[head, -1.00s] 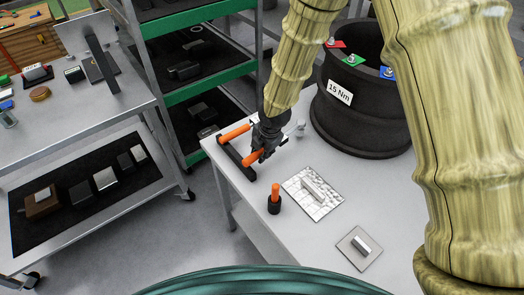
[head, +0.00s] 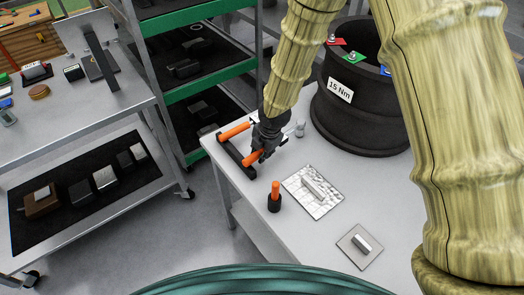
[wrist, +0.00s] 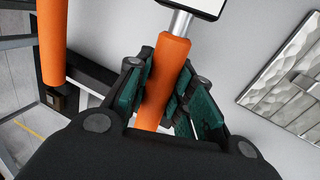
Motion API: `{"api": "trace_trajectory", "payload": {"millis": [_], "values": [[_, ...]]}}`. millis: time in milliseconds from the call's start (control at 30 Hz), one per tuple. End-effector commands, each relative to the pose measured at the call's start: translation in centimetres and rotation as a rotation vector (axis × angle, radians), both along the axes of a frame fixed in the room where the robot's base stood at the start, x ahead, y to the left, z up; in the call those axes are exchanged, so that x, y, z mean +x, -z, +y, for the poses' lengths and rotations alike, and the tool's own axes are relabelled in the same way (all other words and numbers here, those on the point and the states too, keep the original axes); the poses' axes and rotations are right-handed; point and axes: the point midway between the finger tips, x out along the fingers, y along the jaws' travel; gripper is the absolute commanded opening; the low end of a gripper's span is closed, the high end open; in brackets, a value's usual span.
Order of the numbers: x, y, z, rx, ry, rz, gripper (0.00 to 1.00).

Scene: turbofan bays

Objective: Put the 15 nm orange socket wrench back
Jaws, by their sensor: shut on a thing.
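My gripper (head: 262,152) is over the left end of the white bench, beside the black drum. Its teal-padded fingers (wrist: 160,90) are shut around the orange handle (wrist: 168,66) of a wrench. The same orange handle (head: 253,158) shows below the fingers in the head view. A metal shaft runs from the handle toward a pale part at the top of the wrist view. A black rack (head: 238,160) lies under the held handle; I cannot tell whether they touch. A second orange-handled tool (head: 234,132) lies at the rack's far end, and shows at left (wrist: 52,45).
An orange-handled tool (head: 275,188) stands upright in a black holder. A silver textured plate (head: 313,192) and a small plate with a block (head: 360,246) lie nearby. The black drum (head: 350,120) carries a "15 Nm" label. Green-edged shelves (head: 210,80) stand behind.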

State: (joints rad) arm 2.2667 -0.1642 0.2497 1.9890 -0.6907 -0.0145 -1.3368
Motion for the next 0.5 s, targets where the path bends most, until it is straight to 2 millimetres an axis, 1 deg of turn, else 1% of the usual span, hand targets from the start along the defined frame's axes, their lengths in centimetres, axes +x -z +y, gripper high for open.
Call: {"api": "trace_trajectory", "payload": {"millis": [500], "values": [[0.04,0.57,0.0,0.001,0.0,-0.001,0.0]]}}
